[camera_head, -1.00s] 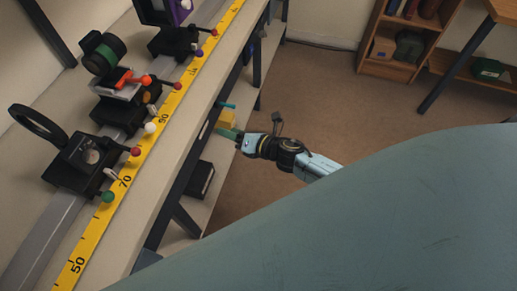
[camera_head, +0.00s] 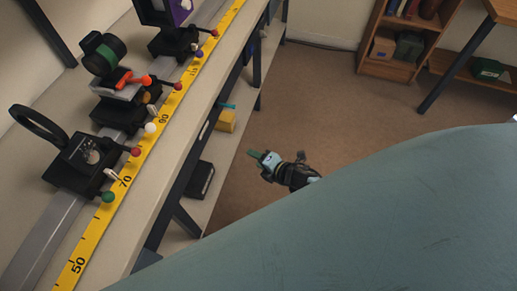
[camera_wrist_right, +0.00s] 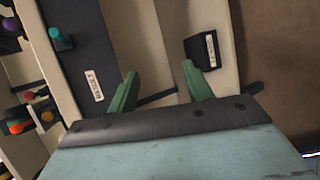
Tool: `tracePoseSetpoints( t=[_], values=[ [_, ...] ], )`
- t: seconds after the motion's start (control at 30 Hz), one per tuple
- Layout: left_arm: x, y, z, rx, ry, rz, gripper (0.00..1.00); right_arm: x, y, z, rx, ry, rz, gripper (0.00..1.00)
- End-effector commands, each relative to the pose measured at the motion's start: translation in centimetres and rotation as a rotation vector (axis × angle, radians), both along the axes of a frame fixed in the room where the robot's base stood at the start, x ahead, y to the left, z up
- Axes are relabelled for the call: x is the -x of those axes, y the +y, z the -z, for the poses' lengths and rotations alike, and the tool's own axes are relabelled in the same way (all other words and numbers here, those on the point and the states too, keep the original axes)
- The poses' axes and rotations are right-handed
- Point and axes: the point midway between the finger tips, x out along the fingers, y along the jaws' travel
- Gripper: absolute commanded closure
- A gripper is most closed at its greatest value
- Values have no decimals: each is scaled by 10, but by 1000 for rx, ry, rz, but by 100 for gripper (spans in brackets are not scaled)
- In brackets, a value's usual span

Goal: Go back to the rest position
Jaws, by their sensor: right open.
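My right gripper (camera_head: 253,154) is in the head view, right of the bench and over the brown floor, with nothing in it. In the right wrist view its two green fingers (camera_wrist_right: 163,88) stand apart with an empty gap between them. It is clear of the bench and its lower shelf. My left gripper is not in view. On the bench, a round lens in a black holder (camera_head: 40,125), a green-banded cylinder (camera_head: 104,54) and a purple-framed part (camera_head: 180,10) stand along a rail.
A yellow ruler (camera_head: 123,183) runs along the bench edge, beside several coloured knobs. A yellow block (camera_head: 226,121) and a black box (camera_head: 200,180) are on the lower shelf (camera_head: 213,205). A bookcase (camera_head: 388,68) stands at the back. The floor (camera_head: 340,110) between is clear.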

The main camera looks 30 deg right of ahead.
Motion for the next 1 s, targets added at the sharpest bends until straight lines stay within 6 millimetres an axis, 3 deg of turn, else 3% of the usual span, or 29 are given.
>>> tracePoseSetpoints(
  t=[0.47,0.57,0.67,0.77,0.9,1.0],
  values=[
    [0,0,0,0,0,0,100,0,0,0,2,-1,-1,50],
    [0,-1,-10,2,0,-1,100,13,-5,6,-45,59,56,50],
    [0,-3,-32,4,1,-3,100,46,-16,20,-164,196,204,50],
    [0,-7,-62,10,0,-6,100,104,-28,41,-333,395,450,50],
    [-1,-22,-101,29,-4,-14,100,209,-37,64,-553,660,864,50],
    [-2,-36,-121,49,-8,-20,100,278,-37,70,-659,793,1132,50]
  ],
)
